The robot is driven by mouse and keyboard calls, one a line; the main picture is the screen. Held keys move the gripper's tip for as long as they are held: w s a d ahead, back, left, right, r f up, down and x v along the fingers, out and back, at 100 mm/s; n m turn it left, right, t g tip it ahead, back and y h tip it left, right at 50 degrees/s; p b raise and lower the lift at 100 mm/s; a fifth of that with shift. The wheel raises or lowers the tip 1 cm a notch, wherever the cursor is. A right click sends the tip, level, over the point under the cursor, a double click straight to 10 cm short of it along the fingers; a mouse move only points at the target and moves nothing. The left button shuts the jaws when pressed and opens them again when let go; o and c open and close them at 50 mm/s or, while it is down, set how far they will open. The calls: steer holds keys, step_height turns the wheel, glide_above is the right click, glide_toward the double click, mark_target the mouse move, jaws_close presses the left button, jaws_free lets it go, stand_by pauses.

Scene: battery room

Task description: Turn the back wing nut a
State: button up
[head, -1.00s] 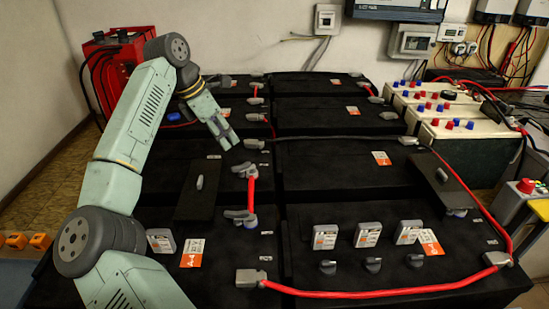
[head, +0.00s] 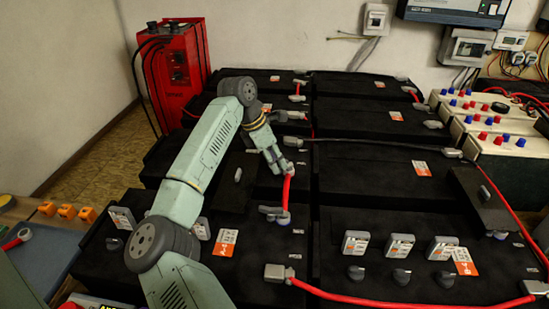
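A short red cable (head: 286,192) joins two battery terminals near the middle of the head view. A grey wing nut (head: 272,211) sits at its front end. My gripper (head: 280,168) points down at the cable's back end, where the back wing nut is mostly hidden behind it. A small grey piece (head: 290,168) shows beside the fingertips. Whether the gripper touches or holds the back wing nut cannot be told, nor whether its fingers are open or shut.
Black batteries (head: 365,180) fill the middle. Grey blocks with knobs stand on the front ones, including a block (head: 355,244). A long red cable (head: 370,300) runs along the front. A red charger (head: 175,75) stands back left; a blue mat (head: 45,250) lies left.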

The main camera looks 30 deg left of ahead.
jaws_close()
stand_by(0.3)
stand_by(0.5)
steer(key=n+b, duration=0.1)
steer(key=n+y+b, duration=0.1)
steer(key=n+b, duration=0.1)
steer(key=shift+s+d+f+t, duration=0.1)
steer(key=shift+d+f+t, duration=0.1)
steer(key=shift+t, duration=0.1)
steer(key=n+y+b, duration=0.1)
steer(key=n+b, duration=0.1)
steer(key=shift+d+n, duration=0.1)
steer(key=shift+n, duration=0.3)
steer(key=n+y+b, duration=0.1)
steer(key=n+b, duration=0.3)
steer(key=shift+d+y, duration=0.2)
steer(key=shift+y, duration=0.2)
steer(key=shift+d+r+n+y+b, duration=0.15)
steer(key=shift+n+y+b, duration=0.35)
steer(key=shift+n+b, duration=0.75)
steer(key=shift+n, duration=0.25)
